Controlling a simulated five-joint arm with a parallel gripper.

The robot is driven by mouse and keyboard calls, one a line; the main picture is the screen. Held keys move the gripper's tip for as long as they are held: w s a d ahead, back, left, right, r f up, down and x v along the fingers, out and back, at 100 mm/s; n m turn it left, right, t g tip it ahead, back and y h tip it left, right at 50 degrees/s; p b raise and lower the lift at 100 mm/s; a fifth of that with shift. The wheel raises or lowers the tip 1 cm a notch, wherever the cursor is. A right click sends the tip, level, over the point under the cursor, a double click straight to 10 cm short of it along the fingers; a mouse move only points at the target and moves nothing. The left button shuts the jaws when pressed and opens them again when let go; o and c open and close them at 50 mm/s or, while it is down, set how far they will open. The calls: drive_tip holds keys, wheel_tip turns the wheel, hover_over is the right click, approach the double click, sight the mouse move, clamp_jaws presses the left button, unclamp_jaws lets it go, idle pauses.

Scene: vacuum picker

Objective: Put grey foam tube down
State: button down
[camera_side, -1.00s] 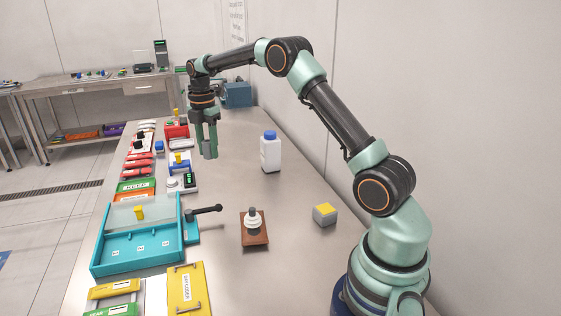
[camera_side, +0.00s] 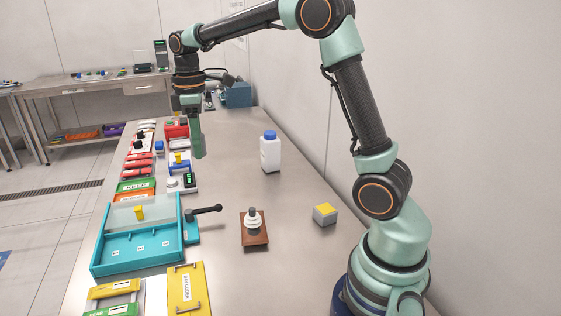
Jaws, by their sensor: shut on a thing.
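My gripper (camera_side: 198,152) points down over the metal table (camera_side: 240,200), to the left of the white bottle with a blue cap (camera_side: 270,153). It is seen nearly edge-on, so the near finger covers the space between the fingers. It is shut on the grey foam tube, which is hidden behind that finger. I cannot tell whether the tube touches the table.
A brown stand with white discs (camera_side: 253,232) and a grey-yellow block (camera_side: 325,214) stand nearer. The table's middle is clear.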

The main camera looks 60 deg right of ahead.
drive_tip(key=s+a+f+m, duration=0.2)
drive_tip(key=s+a+m, duration=0.1)
drive_tip(key=s+m, duration=0.1)
drive_tip(key=s+a+f+m, duration=0.2)
drive_tip(key=s+a+m, duration=0.1)
drive_tip(key=s, duration=0.4)
drive_tip(key=shift+s+f+m, duration=0.25)
drive_tip(key=shift+f+m, duration=0.15)
drive_tip(key=w+d, duration=0.2)
drive_tip(key=w, duration=0.1)
drive_tip(key=w+d+r, duration=0.1)
drive_tip(key=w+d, duration=0.1)
drive_tip(key=w, duration=0.2)
drive_tip(key=w+d+r, duration=0.1)
drive_tip(key=w+d, duration=0.1)
drive_tip(key=w, duration=0.1)
drive_tip(key=shift+w+d+r, duration=0.2)
drive_tip(key=shift+r, duration=0.05)
hover_over(215, 202)
drive_tip(key=a, duration=0.1)
drive_tip(key=d, duration=0.1)
wheel_tip(215, 202, down, 20)
drive_tip(key=shift+f, duration=0.15)
drive_tip(key=shift+f, duration=0.15)
